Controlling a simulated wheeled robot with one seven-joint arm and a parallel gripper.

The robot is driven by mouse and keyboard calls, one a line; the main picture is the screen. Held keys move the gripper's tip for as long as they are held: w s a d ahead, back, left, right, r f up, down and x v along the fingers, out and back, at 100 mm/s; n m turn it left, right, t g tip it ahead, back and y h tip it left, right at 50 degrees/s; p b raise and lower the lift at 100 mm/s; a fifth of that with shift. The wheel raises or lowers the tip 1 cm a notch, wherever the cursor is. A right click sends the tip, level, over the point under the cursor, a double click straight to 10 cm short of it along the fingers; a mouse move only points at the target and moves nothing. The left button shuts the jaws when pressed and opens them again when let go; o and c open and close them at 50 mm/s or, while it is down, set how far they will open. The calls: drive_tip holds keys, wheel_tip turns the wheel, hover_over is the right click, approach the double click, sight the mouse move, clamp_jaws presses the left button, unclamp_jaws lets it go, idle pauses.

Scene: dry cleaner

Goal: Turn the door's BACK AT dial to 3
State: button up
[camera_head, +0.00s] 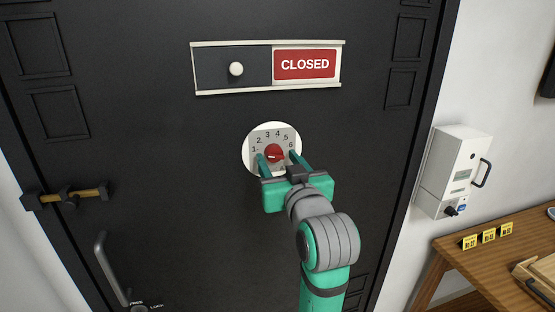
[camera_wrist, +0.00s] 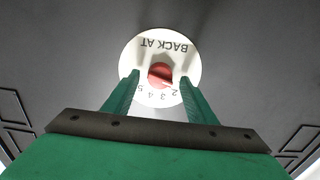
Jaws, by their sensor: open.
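The BACK AT dial (camera_head: 249,133) is a round white plate on the dark door, with numbers arching over a red knob (camera_head: 273,152). The wrist view shows the dial upside down (camera_wrist: 139,47), with the red knob (camera_wrist: 159,75) at its middle. A pale pointer on the knob points toward the side of the 2; its exact setting is hard to tell. My gripper (camera_head: 278,158) is open, its green fingers on either side of the knob. In the wrist view my gripper (camera_wrist: 159,80) shows gaps between both fingertips and the knob. The fingers hide part of the dial's numbers.
A CLOSED sign (camera_head: 305,64) with a white slider knob (camera_head: 236,69) is above the dial. A door handle (camera_head: 110,268) and a brass latch (camera_head: 75,195) are at left. A white wall box (camera_head: 455,165) and a wooden table (camera_head: 470,265) stand at right.

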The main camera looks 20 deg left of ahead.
drive_tip(key=shift+w+a, duration=0.3)
drive_tip(key=shift+w, duration=0.15)
drive_tip(key=c, duration=1.1)
drive_tip(key=shift+o, duration=0.2)
drive_tip(key=shift+m, duration=0.3)
drive_tip(key=m, duration=1.1)
